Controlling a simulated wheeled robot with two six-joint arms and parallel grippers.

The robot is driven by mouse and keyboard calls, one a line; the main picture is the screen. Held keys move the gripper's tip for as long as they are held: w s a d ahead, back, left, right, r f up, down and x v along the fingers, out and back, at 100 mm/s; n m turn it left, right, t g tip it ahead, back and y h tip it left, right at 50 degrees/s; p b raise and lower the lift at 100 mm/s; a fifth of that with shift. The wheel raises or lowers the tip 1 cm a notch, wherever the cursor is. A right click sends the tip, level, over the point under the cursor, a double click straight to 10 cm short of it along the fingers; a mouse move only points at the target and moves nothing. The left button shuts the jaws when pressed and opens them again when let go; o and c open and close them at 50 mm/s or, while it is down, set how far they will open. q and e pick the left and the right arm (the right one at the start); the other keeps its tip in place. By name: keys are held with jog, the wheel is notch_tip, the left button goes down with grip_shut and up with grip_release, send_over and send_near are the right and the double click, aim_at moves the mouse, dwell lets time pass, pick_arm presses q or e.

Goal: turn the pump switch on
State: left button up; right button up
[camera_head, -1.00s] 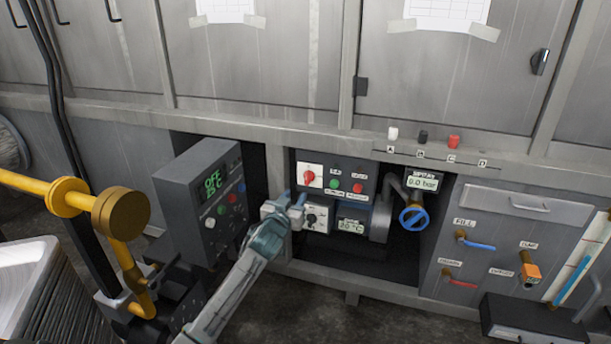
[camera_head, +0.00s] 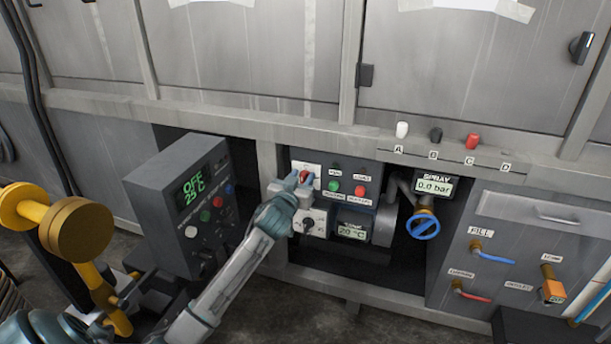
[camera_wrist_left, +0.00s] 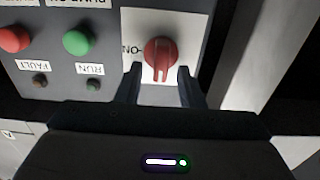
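The red rotary switch (camera_wrist_left: 158,55) sits on a white plate, with an ON label at its left in the left wrist view. Its handle stands upright there, not turned toward the label. In the head view the switch (camera_head: 304,174) is at the upper left of the dark control panel (camera_head: 345,171), partly hidden by my gripper. My left gripper (camera_head: 298,182) is in front of it. In the left wrist view the gripper (camera_wrist_left: 159,72) is open, one finger on each side of the knob's lower part. I cannot tell whether they touch it. My right gripper is not in view.
Green (camera_wrist_left: 78,42) and red (camera_wrist_left: 14,39) buttons sit beside the switch. Below it is a plate with a black knob (camera_head: 307,222). A blue valve wheel (camera_head: 423,225) is at right.

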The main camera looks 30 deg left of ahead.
pick_arm(q)
jog(key=shift+s+r, duration=0.1)
jog(key=shift+r, duration=0.05)
jog(key=shift+c, duration=0.6)
grip_shut()
